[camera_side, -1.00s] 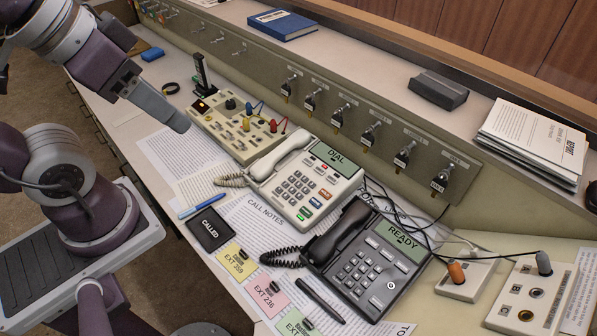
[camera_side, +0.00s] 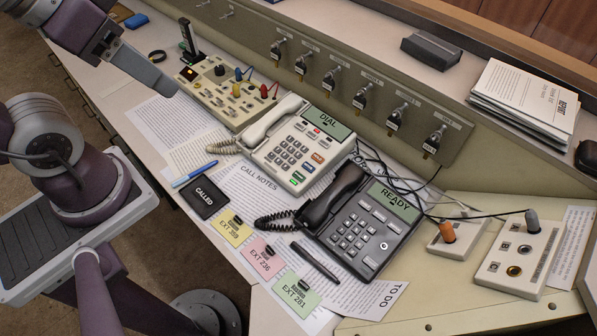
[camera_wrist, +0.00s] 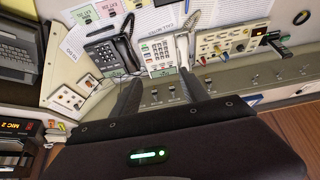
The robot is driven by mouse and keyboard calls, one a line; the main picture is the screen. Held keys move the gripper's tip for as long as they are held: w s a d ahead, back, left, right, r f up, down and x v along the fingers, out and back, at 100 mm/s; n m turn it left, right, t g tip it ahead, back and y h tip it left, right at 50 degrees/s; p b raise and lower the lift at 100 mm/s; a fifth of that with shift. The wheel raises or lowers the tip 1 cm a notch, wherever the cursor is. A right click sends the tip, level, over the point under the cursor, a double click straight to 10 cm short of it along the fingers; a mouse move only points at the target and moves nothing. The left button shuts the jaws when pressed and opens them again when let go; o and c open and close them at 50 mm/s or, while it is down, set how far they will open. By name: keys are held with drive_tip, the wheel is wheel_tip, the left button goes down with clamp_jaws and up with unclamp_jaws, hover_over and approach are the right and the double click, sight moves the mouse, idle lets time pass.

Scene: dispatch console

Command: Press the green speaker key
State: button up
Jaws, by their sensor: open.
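The cream desk phone (camera_side: 263,157) with the DIAL display (camera_side: 325,122) stands mid-console, its handset on its left side. A small green key (camera_side: 298,177) sits at its front right, below a blue and an orange key. My gripper (camera_side: 166,86) is at upper left in the side view, above the console and apart from the phone. In the wrist view my gripper (camera_wrist: 159,77) shows two dark fingers spread with nothing between them. The cream phone (camera_wrist: 147,53) shows beyond the fingertips; its key colours are too small to tell surely there.
A dark phone (camera_side: 357,228) reading READY stands right of the cream phone, with loose cables behind. A cream box with colored levers (camera_side: 228,95) stands to the left. A raised panel with key switches (camera_side: 360,98) runs behind. Papers and a pen (camera_side: 195,174) lie in front.

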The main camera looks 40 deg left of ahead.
drive_tip(key=shift+c, duration=0.4)
clamp_jaws()
idle(1.4)
